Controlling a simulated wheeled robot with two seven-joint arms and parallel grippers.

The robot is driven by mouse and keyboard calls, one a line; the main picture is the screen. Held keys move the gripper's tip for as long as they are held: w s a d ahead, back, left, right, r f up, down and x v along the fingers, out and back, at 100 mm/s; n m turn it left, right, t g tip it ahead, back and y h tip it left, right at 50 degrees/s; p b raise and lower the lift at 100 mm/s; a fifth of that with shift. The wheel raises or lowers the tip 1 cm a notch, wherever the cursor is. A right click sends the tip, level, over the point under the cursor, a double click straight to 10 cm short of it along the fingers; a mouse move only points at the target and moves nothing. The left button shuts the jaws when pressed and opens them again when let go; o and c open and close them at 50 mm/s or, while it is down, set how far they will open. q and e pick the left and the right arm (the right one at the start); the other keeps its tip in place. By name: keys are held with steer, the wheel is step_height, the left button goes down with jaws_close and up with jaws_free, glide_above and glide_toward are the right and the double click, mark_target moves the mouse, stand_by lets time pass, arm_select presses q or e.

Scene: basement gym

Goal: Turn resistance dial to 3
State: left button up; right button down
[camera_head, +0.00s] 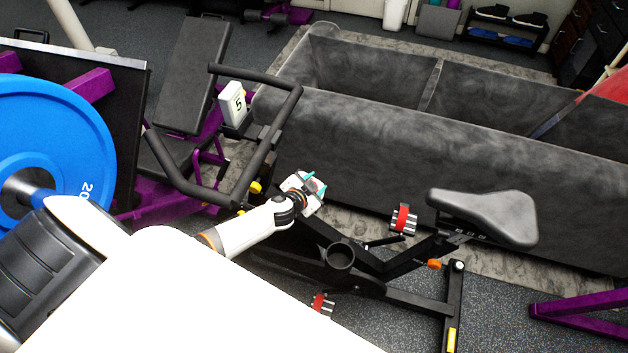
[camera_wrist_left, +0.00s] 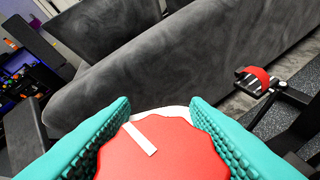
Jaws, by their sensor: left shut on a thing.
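The resistance dial (camera_wrist_left: 165,158) is a red knob with a white pointer line, filling the lower middle of the left wrist view. The pointer (camera_wrist_left: 138,138) slants toward the upper left there. My left gripper (camera_wrist_left: 160,120) has its teal fingers on both sides of the dial, shut on it. In the head view my left gripper (camera_head: 314,186) is at the bike frame, with only a bit of the red dial showing between the fingers. A white display (camera_head: 235,103) on the handlebar reads 5. My right gripper is not in view.
The exercise bike's black handlebars (camera_head: 262,160) rise beside my left arm, and its saddle (camera_head: 490,215) stands to the right. A pedal (camera_head: 403,220) sticks up between them. A grey sofa (camera_head: 440,150) lies behind the bike. A blue weight plate (camera_head: 50,140) is at left.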

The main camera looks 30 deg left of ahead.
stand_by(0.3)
arm_select(q)
steer(key=o, duration=1)
steer(key=v, duration=1.2)
steer(key=shift+p, duration=0.35)
